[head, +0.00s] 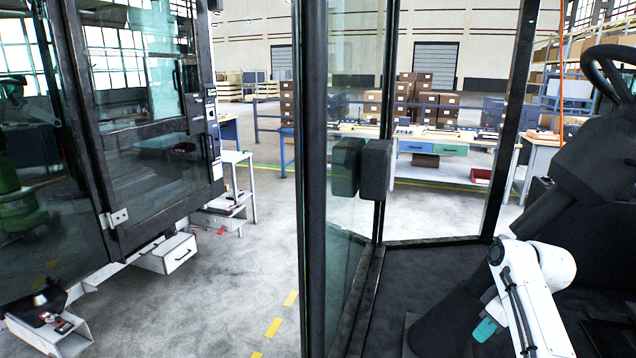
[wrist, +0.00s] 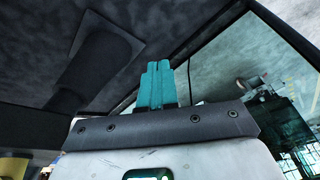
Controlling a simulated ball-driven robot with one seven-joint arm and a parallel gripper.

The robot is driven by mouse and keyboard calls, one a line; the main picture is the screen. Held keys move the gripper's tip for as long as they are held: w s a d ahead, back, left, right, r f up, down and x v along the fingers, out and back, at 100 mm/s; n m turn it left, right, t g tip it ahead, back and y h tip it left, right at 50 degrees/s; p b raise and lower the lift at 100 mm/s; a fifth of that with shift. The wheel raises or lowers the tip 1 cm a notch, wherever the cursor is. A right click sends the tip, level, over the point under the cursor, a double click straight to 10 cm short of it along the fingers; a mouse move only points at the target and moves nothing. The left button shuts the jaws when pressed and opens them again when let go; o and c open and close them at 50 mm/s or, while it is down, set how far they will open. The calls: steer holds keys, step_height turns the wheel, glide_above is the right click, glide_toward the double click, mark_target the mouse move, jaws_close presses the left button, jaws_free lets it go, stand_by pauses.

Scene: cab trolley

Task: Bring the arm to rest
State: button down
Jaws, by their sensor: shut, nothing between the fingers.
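My gripper (wrist: 155,68) shows in the wrist view as two teal fingers pressed together, with nothing between them. In the head view its teal tip (head: 485,330) shows at the lower right, low beside the dark steering column, with my white arm bent above it. The gripper looks clear of the things around it, though its gap to the column cannot be told. The wrist view shows dark cab surfaces behind the fingers and a glass pane (wrist: 235,75) to the right.
The steering wheel (head: 612,70) and column (head: 585,165) stand close to my arm at the right. A black door post (head: 314,200) and door handle block (head: 376,170) rise in the middle. The cab floor (head: 430,265) has bare room. A glazed cab door (head: 160,150) stands left.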

steer(key=s+a+f+m+b, duration=0.15)
steer(key=s+a+f, duration=0.25)
steer(key=s+f, duration=0.5)
steer(key=s+a+f+m, duration=0.2)
steer(key=s+a+f, duration=0.2)
steer(key=s+f, duration=0.45)
steer(key=s+a+m+g+h+b, duration=0.1)
steer(key=s+m, duration=0.3)
steer(key=s, duration=2.3)
steer(key=shift+f+h+b, duration=0.4)
steer(key=shift+h+b, duration=0.2)
steer(key=shift+h, duration=0.3)
